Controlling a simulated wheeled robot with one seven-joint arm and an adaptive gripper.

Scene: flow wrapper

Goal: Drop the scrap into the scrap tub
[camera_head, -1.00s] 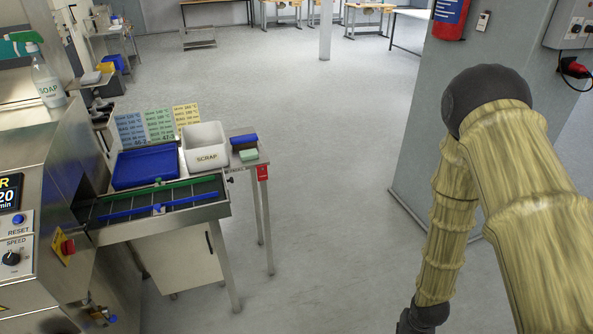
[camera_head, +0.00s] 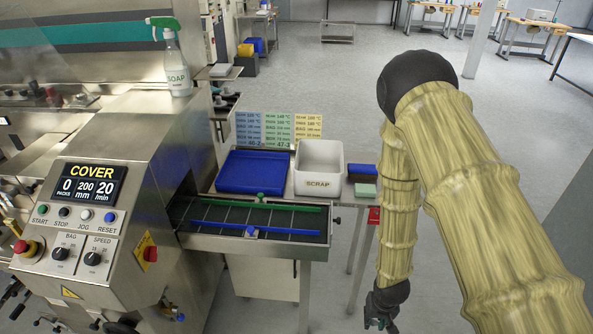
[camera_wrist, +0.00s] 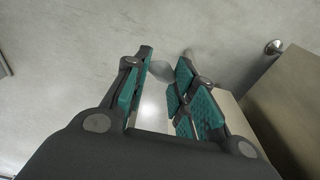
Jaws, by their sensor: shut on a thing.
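The scrap tub (camera_head: 318,160) is a white open box lettered SCRAP. It stands on the side table in the head view, right of a blue tray. My gripper (camera_head: 378,322) hangs low at the bottom of the head view, right of and below the tub and apart from it. In the wrist view my gripper (camera_wrist: 163,85) has its teal-padded fingers closed around a small greyish piece, the scrap (camera_wrist: 162,70). It is faint against the floor and partly hidden by the fingers.
The blue tray (camera_head: 257,170) and the outfeed conveyor (camera_head: 255,220) with green and blue rails lie left of the tub. A blue and a green block (camera_head: 364,190) sit right of it. The wrapper machine (camera_head: 95,220) fills the left. Open floor lies behind.

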